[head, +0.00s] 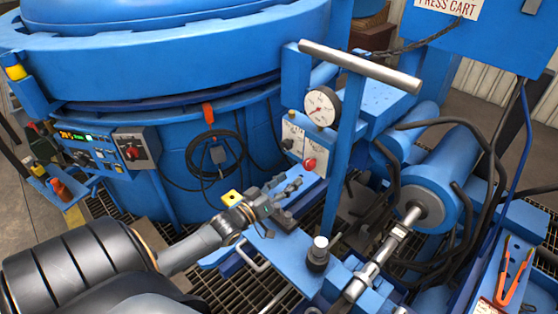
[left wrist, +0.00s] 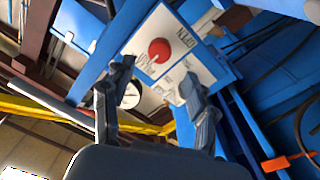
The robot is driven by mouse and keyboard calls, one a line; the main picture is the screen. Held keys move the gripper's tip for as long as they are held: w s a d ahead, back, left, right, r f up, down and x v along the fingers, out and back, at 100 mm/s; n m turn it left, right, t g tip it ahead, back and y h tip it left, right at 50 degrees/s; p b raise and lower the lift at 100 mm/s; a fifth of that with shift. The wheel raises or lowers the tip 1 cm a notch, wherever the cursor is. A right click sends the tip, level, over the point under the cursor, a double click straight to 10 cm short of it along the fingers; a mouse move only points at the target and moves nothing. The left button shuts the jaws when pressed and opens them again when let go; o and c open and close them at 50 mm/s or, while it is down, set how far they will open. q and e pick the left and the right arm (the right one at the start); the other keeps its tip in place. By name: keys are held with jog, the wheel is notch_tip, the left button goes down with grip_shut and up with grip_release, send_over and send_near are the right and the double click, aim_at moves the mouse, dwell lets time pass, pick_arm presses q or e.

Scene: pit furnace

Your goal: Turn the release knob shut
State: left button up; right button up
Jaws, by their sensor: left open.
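The red round release knob (head: 309,164) sits on a white label plate on the blue machine, below the pressure gauge. In the left wrist view the knob (left wrist: 160,51) is on the same plate, which has lettering around it; one word looks like OPEN. Which way the knob is turned cannot be told. My left gripper (head: 288,186) is open and empty, just below and left of the knob in the head view. In the left wrist view its fingers (left wrist: 158,75) stand apart on either side below the knob, with no contact visible. My right gripper is not in view.
The gauge (head: 321,107) and a blue T-handled post (head: 348,150) stand close to the knob. A control box (head: 104,148) with another red knob is on the furnace at left. A blue cylinder (head: 430,190) with black hoses is at right. Orange-handled tongs (head: 514,272) lie at far right.

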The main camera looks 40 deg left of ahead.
pick_arm(q)
jog(key=shift+s+a, duration=0.1)
jog(key=shift+s, duration=1.55)
jog(key=shift+f, duration=0.1)
